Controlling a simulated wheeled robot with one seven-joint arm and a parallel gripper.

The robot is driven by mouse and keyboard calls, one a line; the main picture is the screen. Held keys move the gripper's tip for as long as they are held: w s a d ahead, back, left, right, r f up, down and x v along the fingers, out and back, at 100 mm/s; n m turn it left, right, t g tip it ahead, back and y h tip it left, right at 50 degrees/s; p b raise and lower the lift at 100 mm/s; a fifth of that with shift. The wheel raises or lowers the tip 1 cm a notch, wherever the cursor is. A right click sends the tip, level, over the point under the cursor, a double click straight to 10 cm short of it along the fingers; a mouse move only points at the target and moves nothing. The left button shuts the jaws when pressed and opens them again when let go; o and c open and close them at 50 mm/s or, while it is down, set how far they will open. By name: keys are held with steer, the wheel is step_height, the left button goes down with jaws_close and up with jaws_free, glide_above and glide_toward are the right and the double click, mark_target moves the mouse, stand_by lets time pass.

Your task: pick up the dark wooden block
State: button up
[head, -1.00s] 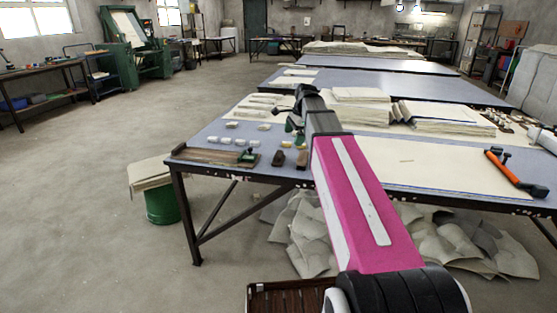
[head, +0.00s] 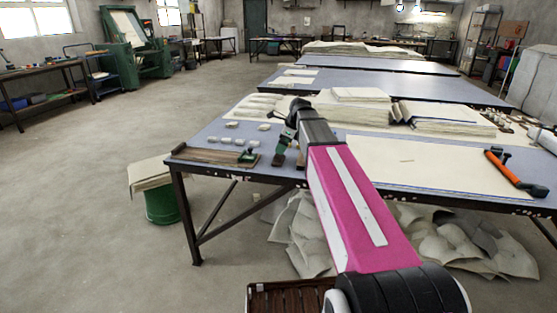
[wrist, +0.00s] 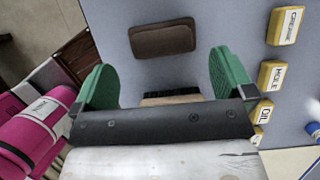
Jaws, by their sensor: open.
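The dark wooden block (wrist: 163,39) lies flat on the blue-grey table, a rounded brown piece just ahead of my fingertips in the wrist view. In the head view the block (head: 278,160) shows near the table's front edge. My gripper (wrist: 164,72) is open with its two green fingers spread wide and nothing held. It also shows in the head view (head: 283,143), just above and behind the block. A brush (wrist: 172,97) with black bristles shows between the fingers, partly hidden by the gripper body.
Labelled bars (wrist: 285,26) stand in a row along the right of the wrist view. A wooden board with a green tool (head: 247,156) lies at the table's left corner. Paper stacks (head: 445,116) and an orange-handled tool (head: 515,173) lie to the right.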

steer(key=shift+x, duration=2.7)
steer(key=shift+w, duration=0.1)
steer(key=shift+r, duration=0.1)
steer(key=shift+c, duration=0.3)
steer(key=c, duration=0.5)
steer(key=shift+c, duration=0.2)
steer(key=shift+r, duration=0.75)
step_height(320, 180, up, 3)
steer(key=shift+f, duration=0.15)
steer(key=s+a+r, duration=0.6)
steer(key=s+a, duration=0.1)
steer(key=a, duration=0.2)
steer(key=shift+s+r, duration=0.2)
steer(key=shift+r, duration=0.2)
